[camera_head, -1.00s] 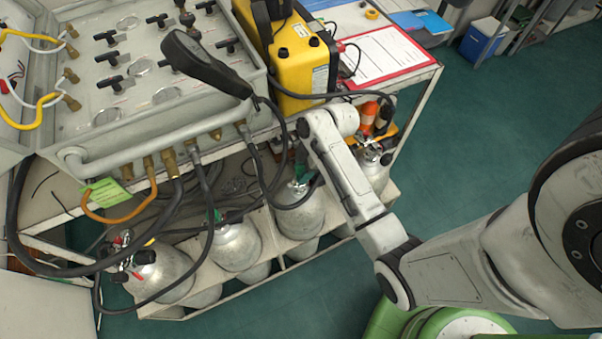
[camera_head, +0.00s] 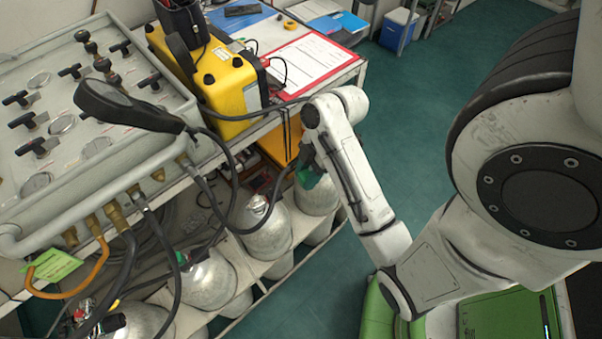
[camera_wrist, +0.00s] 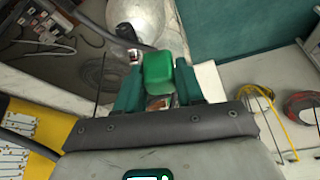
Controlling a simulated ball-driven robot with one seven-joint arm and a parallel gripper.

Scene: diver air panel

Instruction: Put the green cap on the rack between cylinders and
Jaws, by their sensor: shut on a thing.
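In the wrist view the green cap (camera_wrist: 157,75) sits between the two dark green fingers of my gripper (camera_wrist: 158,82), which is shut on it. In the head view my gripper (camera_head: 308,160) points down with green (camera_head: 311,179) showing at its tip, in front of the far-right cylinder (camera_head: 318,199); the gap between them is unclear. Other silver cylinders stand in the rack (camera_head: 270,272): one with a bare metal top (camera_head: 265,232), one with a green top (camera_head: 208,282), and one at the lower left (camera_head: 145,322). A cylinder (camera_wrist: 135,16) shows beyond the cap in the wrist view.
Above the rack is the bench with the grey valve panel (camera_head: 75,135), a yellow case (camera_head: 225,90) and a red-edged clipboard (camera_head: 310,60). Black hoses (camera_head: 225,185) hang over the cylinders.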

